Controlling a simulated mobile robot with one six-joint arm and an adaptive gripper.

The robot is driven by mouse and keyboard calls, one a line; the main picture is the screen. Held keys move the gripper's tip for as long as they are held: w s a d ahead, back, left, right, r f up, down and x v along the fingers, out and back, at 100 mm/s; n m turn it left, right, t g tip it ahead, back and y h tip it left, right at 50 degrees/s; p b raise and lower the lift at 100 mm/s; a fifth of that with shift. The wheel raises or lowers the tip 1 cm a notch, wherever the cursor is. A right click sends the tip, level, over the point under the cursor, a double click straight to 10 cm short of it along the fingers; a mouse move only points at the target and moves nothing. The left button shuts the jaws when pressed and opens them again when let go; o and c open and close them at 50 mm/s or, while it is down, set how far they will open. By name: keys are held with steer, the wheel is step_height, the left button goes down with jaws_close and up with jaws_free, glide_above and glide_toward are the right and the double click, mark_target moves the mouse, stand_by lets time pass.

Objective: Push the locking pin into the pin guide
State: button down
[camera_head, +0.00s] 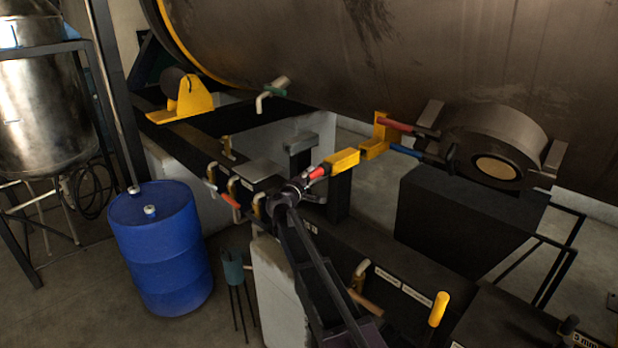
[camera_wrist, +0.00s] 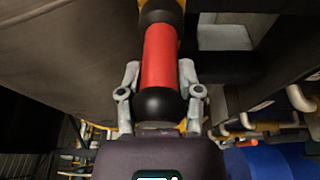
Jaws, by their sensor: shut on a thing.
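The locking pin, with a red grip and black ends (camera_wrist: 160,58), runs up the middle of the wrist view; in the head view its red grip (camera_head: 317,173) shows just past my gripper. My gripper (camera_head: 302,184) is shut on the near black end, with one grey finger on each side of it in the wrist view (camera_wrist: 158,100). A yellow block (camera_head: 342,161), which looks like the pin guide, lies in line beyond the red grip. A little yellow shows behind the pin's far end in the wrist view. How deep the pin sits in the block is hidden.
A yellow bracket (camera_head: 376,147) with red and blue handles (camera_head: 405,152) is close to the right of the block. The large dark tank (camera_head: 400,60) hangs above. A blue drum (camera_head: 160,250) stands left. Several levers line the dark beam below.

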steer(key=shift+w+d, duration=0.25)
steer(key=shift+c, duration=1)
jaws_free()
steer(key=v, duration=0.7)
steer(key=shift+s, duration=0.3)
